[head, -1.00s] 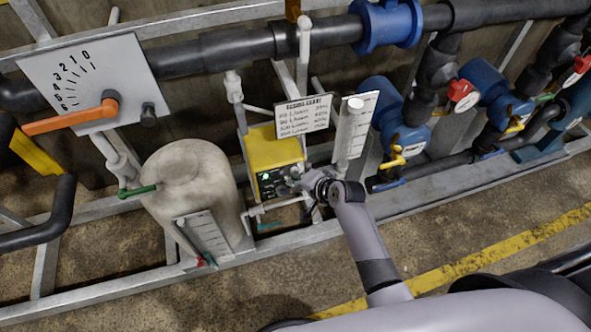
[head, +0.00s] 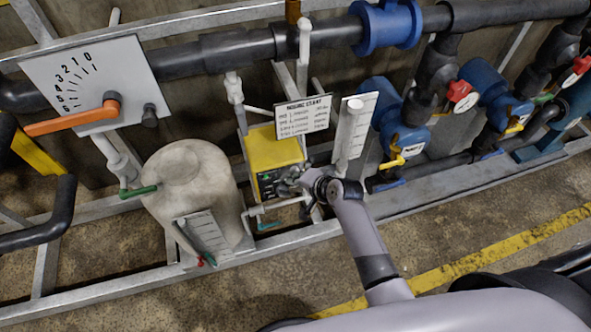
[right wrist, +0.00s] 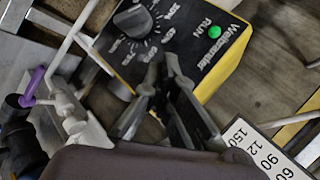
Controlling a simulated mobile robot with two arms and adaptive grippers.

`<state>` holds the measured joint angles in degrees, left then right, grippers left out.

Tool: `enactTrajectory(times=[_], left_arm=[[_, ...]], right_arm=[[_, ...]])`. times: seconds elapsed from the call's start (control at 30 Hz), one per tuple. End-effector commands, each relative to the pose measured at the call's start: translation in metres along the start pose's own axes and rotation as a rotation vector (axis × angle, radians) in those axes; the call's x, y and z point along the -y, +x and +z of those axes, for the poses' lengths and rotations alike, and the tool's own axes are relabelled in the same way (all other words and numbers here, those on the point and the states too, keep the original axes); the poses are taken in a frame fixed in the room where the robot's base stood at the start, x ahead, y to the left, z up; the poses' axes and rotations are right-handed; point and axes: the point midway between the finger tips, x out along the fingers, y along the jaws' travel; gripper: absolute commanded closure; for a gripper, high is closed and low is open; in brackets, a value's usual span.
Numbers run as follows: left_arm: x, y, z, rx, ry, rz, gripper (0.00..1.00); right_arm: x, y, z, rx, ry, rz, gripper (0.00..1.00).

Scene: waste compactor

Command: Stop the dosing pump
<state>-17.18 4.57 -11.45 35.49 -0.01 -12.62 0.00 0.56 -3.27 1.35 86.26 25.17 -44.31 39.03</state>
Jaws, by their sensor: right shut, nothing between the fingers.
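The dosing pump is a yellow box (head: 275,150) with a black front panel (head: 266,186), low on the frame in the head view. In the right wrist view, the pump (right wrist: 222,68) shows a dark dial (right wrist: 132,20) with a printed scale and a bright green round RUN light or button (right wrist: 214,32). My right gripper (head: 284,185) is shut and empty, at the right part of the panel. Its fingers (right wrist: 162,80) overlap the panel's lower edge between dial and RUN mark in the wrist view. I cannot tell whether they touch it. My left gripper is not in view.
A pale tank (head: 190,185) stands left. White pipes (head: 278,204) run below the pump. Blue valves (head: 400,125) are farther right. The floor in front is open.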

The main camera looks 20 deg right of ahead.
Motion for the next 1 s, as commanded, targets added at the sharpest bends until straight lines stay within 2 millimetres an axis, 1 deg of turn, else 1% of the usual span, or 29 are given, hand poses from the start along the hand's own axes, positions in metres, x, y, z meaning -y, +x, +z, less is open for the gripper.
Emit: enactTrajectory(times=[0.03,0.13,0.47,0.7,1.0], left_arm=[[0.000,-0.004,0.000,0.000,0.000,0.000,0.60],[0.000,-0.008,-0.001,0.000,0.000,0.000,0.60],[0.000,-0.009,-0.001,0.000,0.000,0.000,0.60],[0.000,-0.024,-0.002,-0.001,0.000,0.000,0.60],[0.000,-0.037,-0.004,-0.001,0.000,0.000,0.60]], right_arm=[[0.002,-0.003,-0.001,-0.003,-0.001,-0.001,1.00],[0.000,-0.005,0.001,-0.002,0.000,-0.001,1.00],[-0.003,-0.007,0.003,-0.001,0.000,0.000,1.00],[-0.014,-0.023,0.015,0.000,-0.001,0.002,1.00],[-0.029,-0.043,0.029,0.000,-0.001,0.002,1.00]])
